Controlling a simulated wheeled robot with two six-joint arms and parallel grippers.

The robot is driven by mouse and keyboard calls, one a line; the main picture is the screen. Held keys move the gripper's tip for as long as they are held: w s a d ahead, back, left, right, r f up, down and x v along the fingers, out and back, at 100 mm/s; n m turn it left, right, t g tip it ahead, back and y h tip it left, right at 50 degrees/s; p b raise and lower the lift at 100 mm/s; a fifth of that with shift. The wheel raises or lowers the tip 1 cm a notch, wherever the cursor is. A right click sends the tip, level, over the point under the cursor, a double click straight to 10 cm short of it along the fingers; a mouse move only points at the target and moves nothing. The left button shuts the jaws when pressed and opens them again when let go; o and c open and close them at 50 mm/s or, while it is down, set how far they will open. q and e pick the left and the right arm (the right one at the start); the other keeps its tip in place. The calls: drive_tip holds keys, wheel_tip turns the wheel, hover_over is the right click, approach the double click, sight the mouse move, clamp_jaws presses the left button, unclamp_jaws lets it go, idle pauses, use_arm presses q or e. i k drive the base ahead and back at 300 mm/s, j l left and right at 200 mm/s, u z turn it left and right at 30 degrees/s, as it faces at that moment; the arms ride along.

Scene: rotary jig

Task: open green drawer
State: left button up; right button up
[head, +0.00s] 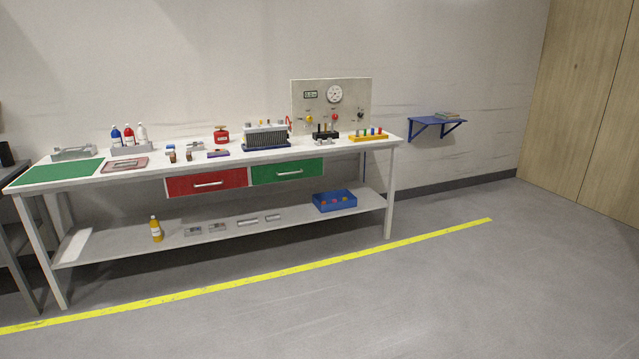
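The green drawer (287,171) hangs under the right half of the workbench top, just right of the red drawer (207,183). Its front looks flush with the red one, and it appears shut. A light horizontal bar handle (289,173) sits on the middle of its front. Neither of my grippers shows in the head view, and the bench stands some way off across the floor.
The white workbench (330,151) carries bottles, a gauge panel (334,101) and small parts. Its lower shelf (110,246) holds a blue bin (335,201) and an orange bottle (156,229). A yellow floor line (300,268) runs in front. The grey floor nearer me is clear.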

sight(274, 173)
drive_tip(key=i+u, duration=0.35)
drive_tip(key=i, duration=1.35)
